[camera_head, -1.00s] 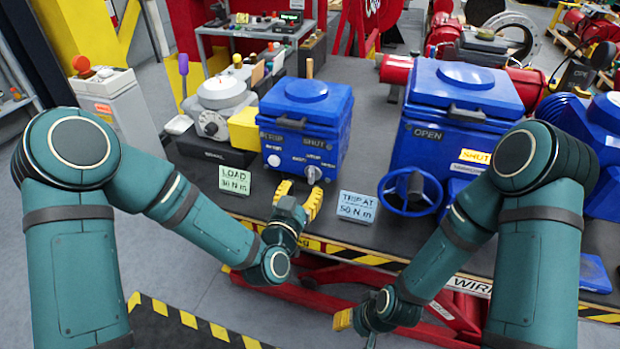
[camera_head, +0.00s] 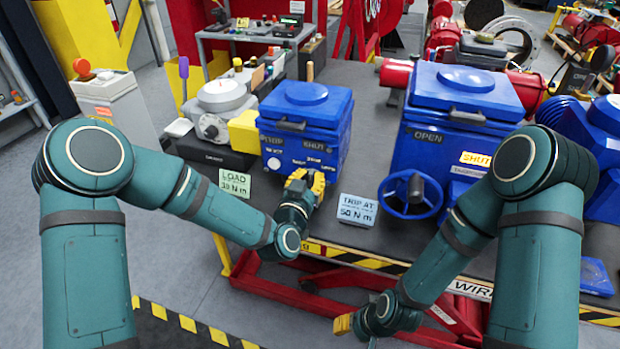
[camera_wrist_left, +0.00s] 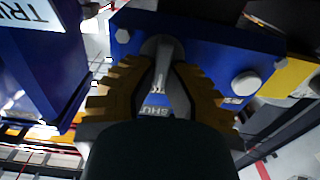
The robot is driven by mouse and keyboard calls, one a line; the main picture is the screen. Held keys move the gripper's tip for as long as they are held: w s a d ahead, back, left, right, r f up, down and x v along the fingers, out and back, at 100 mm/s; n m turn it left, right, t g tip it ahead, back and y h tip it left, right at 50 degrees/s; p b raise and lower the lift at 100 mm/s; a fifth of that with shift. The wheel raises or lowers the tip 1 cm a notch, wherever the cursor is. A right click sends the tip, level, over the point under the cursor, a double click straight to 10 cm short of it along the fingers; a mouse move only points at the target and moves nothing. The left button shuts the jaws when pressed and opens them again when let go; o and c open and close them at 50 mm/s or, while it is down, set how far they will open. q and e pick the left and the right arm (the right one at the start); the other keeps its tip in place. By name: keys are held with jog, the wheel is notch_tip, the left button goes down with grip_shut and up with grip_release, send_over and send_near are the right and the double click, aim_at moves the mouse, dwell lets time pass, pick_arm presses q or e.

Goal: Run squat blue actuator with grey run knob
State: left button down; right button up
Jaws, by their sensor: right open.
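The squat blue actuator (camera_head: 305,125) stands on the bench left of centre, its labelled front facing me. My left gripper (camera_head: 309,181) is at the lower right of that front and hides the grey run knob in the head view. In the left wrist view the grey knob (camera_wrist_left: 162,48) lies between the yellow fingertips of my left gripper (camera_wrist_left: 163,70), which close in on both its sides. A pale button (camera_wrist_left: 246,83) sits beside it on the blue face. My right gripper (camera_head: 343,323) is open and low in front of the bench, apart from everything.
A green load card (camera_head: 234,183) and a blue trip card (camera_head: 358,210) stand on the bench. A larger blue actuator (camera_head: 463,110) with a blue handwheel (camera_head: 410,194) is to the right. A grey device (camera_head: 222,105) and yellow block (camera_head: 243,131) are at left.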

dwell(0.4)
pick_arm(q)
jog(key=n, duration=0.4)
jog(key=shift+w+a+n, duration=0.1)
jog(key=shift+a+n, duration=0.15)
jog(key=shift+n, duration=0.05)
jog(key=n, duration=0.4)
jog(key=shift+a+f, duration=0.1)
jog(key=shift+n, duration=0.3)
jog(key=c, duration=1)
grip_release()
